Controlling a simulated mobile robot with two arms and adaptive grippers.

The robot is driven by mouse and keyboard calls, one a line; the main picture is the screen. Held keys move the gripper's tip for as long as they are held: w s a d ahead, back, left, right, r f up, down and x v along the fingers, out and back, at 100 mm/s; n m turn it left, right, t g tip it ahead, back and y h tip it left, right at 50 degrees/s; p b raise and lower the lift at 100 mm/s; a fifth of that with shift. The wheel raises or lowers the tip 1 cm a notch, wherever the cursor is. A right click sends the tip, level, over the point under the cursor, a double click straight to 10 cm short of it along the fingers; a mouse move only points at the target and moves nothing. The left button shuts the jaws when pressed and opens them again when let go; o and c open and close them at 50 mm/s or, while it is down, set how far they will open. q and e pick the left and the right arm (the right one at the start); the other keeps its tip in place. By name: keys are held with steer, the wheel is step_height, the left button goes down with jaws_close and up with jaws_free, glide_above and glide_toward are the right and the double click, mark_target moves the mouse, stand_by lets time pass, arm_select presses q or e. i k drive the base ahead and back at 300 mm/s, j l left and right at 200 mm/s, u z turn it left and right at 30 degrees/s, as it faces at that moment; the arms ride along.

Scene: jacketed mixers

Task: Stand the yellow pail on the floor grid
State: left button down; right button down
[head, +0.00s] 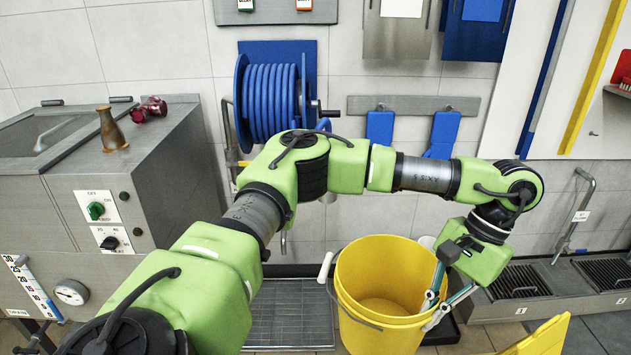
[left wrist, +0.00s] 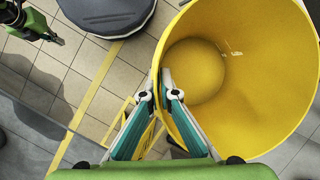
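The yellow pail (head: 377,275) is in the lower middle of the head view, upright or nearly so, its mouth open and its inside empty. Its white handle grip hangs at the left side. My left gripper (head: 433,310) is at the pail's right rim, one finger inside and one outside. In the left wrist view the fingers (left wrist: 160,80) close on the wall of the pail (left wrist: 240,60). The floor grid (head: 285,315) is a metal grating left of and behind the pail. The pail's base is out of view, so its height is unclear. My right gripper (left wrist: 52,35) shows small in the left wrist view.
A blue hose reel (head: 270,95) hangs on the wall. Low drain units (head: 565,285) stand at the right. A yellow floor sign (head: 540,338) is near the lower right.

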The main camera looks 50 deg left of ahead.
mark_target(288, 321)
steer(key=i+j, duration=0.3)
steer(key=i, duration=0.25)
steer(key=i+j+u, duration=0.1)
steer(key=u, duration=1.2)
steer(key=i+l, duration=0.05)
steer(key=i, duration=0.05)
